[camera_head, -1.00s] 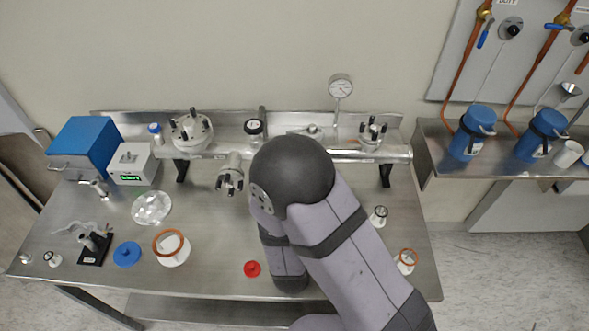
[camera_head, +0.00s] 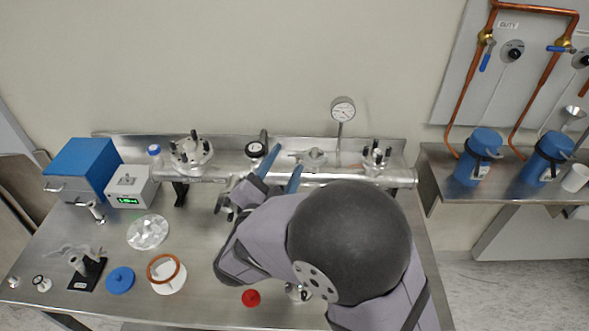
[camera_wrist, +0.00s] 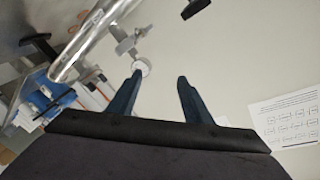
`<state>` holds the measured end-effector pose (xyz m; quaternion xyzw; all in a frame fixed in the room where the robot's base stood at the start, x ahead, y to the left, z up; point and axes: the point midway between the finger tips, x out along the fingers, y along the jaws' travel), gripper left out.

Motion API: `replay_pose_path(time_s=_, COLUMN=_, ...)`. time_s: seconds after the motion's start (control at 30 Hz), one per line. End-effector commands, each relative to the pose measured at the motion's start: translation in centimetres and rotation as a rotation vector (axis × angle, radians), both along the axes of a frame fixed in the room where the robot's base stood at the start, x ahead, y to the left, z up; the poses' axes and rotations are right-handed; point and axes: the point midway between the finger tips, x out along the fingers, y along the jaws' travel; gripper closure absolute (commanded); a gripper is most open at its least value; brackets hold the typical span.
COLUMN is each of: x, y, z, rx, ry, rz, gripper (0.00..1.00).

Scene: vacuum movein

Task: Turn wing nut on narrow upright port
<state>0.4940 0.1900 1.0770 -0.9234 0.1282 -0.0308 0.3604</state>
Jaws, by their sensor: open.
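The steel tube (camera_head: 230,168) runs along the back of the bench with several ports on top. A narrow upright port (camera_head: 313,157) with a small grey clamp stands right of my gripper (camera_head: 284,160). Another narrow port with a black-and-white top (camera_head: 255,150) stands to its left. My gripper is open and empty, its blue fingers beside the tube. In the wrist view my gripper (camera_wrist: 160,78) shows a gap between its fingers; a small grey wing-shaped part (camera_wrist: 125,45) lies beyond the left finger, near the tube (camera_wrist: 90,42). I cannot tell which port bears it.
A pressure gauge (camera_head: 342,109) rises behind the tube. Bolted flanges stand at left (camera_head: 192,152) and right (camera_head: 377,157). A blue box (camera_head: 80,170), white device (camera_head: 130,186), red cap (camera_head: 251,298) and blue lid (camera_head: 120,280) are on the bench.

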Motion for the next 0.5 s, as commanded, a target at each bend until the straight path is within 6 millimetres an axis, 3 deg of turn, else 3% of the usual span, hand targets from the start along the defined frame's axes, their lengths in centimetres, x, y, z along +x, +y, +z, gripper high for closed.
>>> replay_pose_path(time_s=0.3, x=-0.3, y=-0.4, z=-3.5, rx=0.811, ry=-0.078, rz=-0.136, gripper=0.55)
replay_pose_path(time_s=0.5, x=-0.6, y=-0.1, z=-5.0, rx=1.216, ry=-0.152, rz=-0.212, gripper=0.55)
